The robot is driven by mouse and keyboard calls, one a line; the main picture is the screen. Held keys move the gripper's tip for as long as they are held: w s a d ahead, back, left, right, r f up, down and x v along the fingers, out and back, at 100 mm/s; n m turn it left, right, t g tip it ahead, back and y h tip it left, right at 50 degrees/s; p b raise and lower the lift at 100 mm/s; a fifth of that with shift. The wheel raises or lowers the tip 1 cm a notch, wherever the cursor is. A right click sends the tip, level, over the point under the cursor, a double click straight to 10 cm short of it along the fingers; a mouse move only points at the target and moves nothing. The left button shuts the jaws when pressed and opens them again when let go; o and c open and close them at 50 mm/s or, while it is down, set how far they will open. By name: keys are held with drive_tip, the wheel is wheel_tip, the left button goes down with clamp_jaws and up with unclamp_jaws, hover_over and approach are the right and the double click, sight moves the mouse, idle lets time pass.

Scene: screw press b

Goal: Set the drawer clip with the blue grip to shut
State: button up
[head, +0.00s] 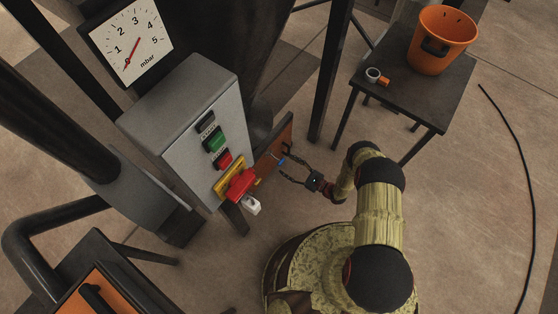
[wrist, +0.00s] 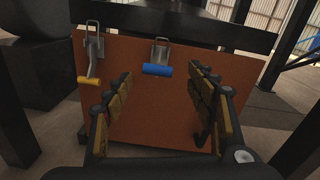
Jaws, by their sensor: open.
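The drawer clip with the blue grip (wrist: 157,70) is on the upper part of an orange-brown panel (wrist: 150,110) in the wrist view. Its metal loop (wrist: 161,47) reaches up to the panel's top edge; whether it is hooked there I cannot tell. In the head view the blue grip (head: 282,161) is a small spot by the panel (head: 270,150). My gripper (wrist: 160,84) is open and empty, facing the panel, with its fingers on either side of the blue grip's line and apart from it. My gripper also shows in the head view (head: 285,168).
A second clip with a yellow grip (wrist: 89,80) is at the panel's left. A grey control box (head: 190,130) with buttons and a red switch (head: 240,184) stands left of my gripper.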

sight(275, 158)
drive_tip(key=b+x, duration=0.1)
drive_tip(key=x, duration=0.5)
drive_tip(key=shift+c, duration=1.2)
drive_tip(key=c, duration=0.4)
drive_tip(key=shift+w+d+r, duration=0.1)
drive_tip(key=shift+w+d, duration=0.05)
clamp_jaws()
